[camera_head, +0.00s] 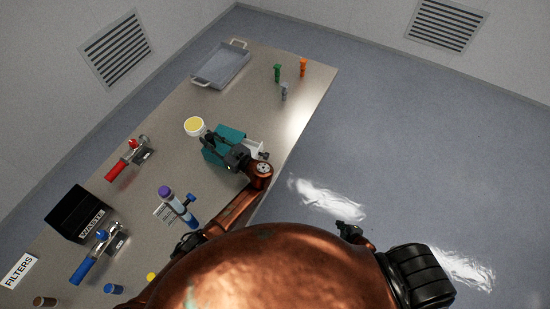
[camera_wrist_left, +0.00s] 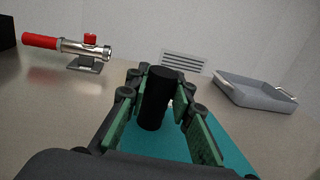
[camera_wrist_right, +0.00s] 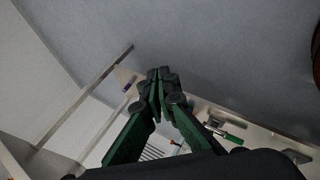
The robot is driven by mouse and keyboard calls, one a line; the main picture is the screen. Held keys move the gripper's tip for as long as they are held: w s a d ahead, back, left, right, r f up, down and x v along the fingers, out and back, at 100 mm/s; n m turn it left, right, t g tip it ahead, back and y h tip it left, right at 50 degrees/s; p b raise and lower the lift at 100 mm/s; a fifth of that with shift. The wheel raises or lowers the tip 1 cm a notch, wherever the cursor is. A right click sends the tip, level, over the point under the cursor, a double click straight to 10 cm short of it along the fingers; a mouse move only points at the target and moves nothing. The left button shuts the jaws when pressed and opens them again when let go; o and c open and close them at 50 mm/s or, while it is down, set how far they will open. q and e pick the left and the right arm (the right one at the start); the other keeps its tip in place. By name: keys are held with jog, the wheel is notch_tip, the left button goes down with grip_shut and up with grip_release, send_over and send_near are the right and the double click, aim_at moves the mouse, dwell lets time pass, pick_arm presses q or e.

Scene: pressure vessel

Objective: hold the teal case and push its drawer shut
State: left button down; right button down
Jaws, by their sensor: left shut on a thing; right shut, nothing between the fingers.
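The teal case (camera_head: 229,132) sits on the table near its right edge, partly hidden under my left gripper. Its white drawer (camera_head: 256,146) sticks out on the right side, toward the table edge, partly covered by my wrist. My left gripper (camera_head: 210,140) is shut on a black upright cylindrical handle (camera_wrist_left: 155,98) above the teal top (camera_wrist_left: 185,150), which shows in the left wrist view. My right gripper (camera_wrist_right: 160,78) is shut and empty. In the head view it (camera_head: 348,230) is over the floor, right of the table and well apart from the case.
A yellow-topped white tub (camera_head: 194,126) stands just left of the case. A grey tray (camera_head: 222,66) and several small upright items, one green (camera_head: 277,73), are at the far end. Open floor (camera_head: 400,160) lies right of the table.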

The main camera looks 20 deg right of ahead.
aim_at(268, 157)
jog(key=w+a+r+n+t+y, duration=0.25)
jog(key=w+r+n, duration=0.55)
jog(key=r, duration=0.4)
jog(key=w+a+r+n+t+y, duration=0.1)
jog(key=w+r+n+t+y, duration=0.15)
jog(key=w+r+n, duration=0.75)
jog(key=s+a+r+n+g+y, duration=0.1)
jog(key=a+r+n+g+y, duration=0.15)
jog(key=a+r+n, duration=0.5)
jog(key=s+a+r+n+g+y, duration=0.1)
jog(key=a+r+n+y, duration=0.35)
jog(key=r+n, duration=0.5)
jog(key=shift+m+h, duration=0.3)
jog(key=shift+m, duration=0.6)
jog(key=x, duration=0.4)
jog(key=r+x, duration=0.1)
jog(key=x, duration=0.3)
jog(key=r+x, duration=0.1)
jog(key=x, duration=0.3)
jog(key=shift+a, duration=0.45)
jog(key=shift+w+a, duration=0.5)
